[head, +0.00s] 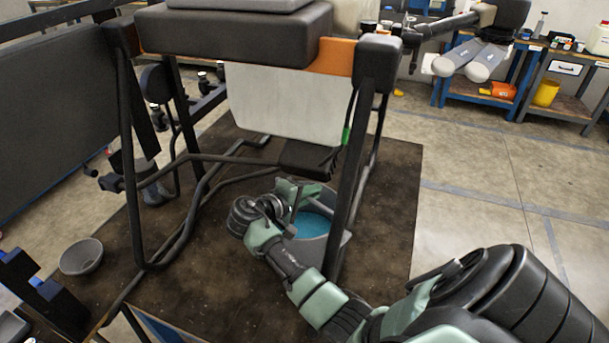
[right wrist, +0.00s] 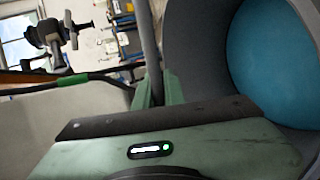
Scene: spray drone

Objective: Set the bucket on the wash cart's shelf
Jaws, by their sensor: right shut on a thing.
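The bucket (head: 318,248) is grey with blue liquid inside. In the head view it is at the drone's black leg, which hides part of it. In the right wrist view the bucket's grey wall (right wrist: 205,45) and round blue inside fill the right side, close against the green gripper body. I cannot tell whether its base touches the table. I cannot pick out the wash cart or its shelf with certainty. My left gripper is not in view.
The drone (head: 230,35) stands on a dark brown table (head: 395,215), its legs and bars around the bucket. A grey bowl (head: 81,257) sits at the table's left. Blue-framed benches (head: 470,100) with a yellow container (head: 545,92) stand at the back right. The floor at right is clear.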

